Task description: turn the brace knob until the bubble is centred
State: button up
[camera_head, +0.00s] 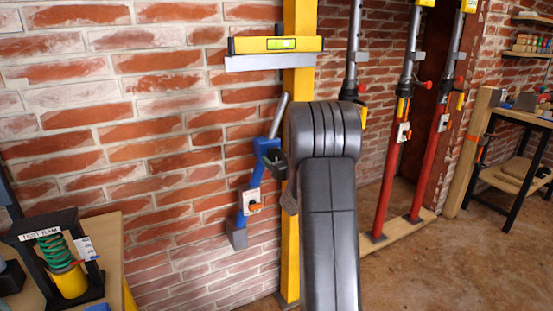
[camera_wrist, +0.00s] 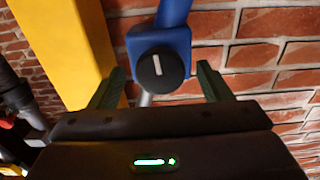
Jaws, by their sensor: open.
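The brace knob (camera_wrist: 158,69) is a round black dial with a white line, on a blue block of the brace. My gripper (camera_wrist: 160,72) is open, with one green finger on each side of the knob and a gap to both. In the head view my gripper (camera_head: 274,160) is at the blue brace (camera_head: 244,202) and hides the knob. A yellow spirit level (camera_head: 250,45) with a green vial sits on a grey ledge above. The bubble is too small to place.
A yellow post (camera_head: 299,85) stands right beside the brace, against a brick wall. Red and grey props (camera_head: 389,175) stand to the right. Floor at right is partly clear.

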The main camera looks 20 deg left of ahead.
jog(key=shift+w+a, duration=0.5)
jog(key=shift+a, duration=0.05)
jog(key=c, duration=1)
jog(key=shift+o, duration=0.2)
jog(key=n+b, duration=0.2)
jog(key=b, duration=0.1)
jog(key=shift+f, duration=0.25)
jog(key=shift+r+n+b, duration=0.25)
jog(key=shift+n+b, duration=0.65)
jog(key=shift+n, duration=0.2)
jog(key=o, duration=1)
jog(key=shift+c, duration=0.2)
jog(key=p+v, duration=0.1)
jog(key=v, duration=1.3)
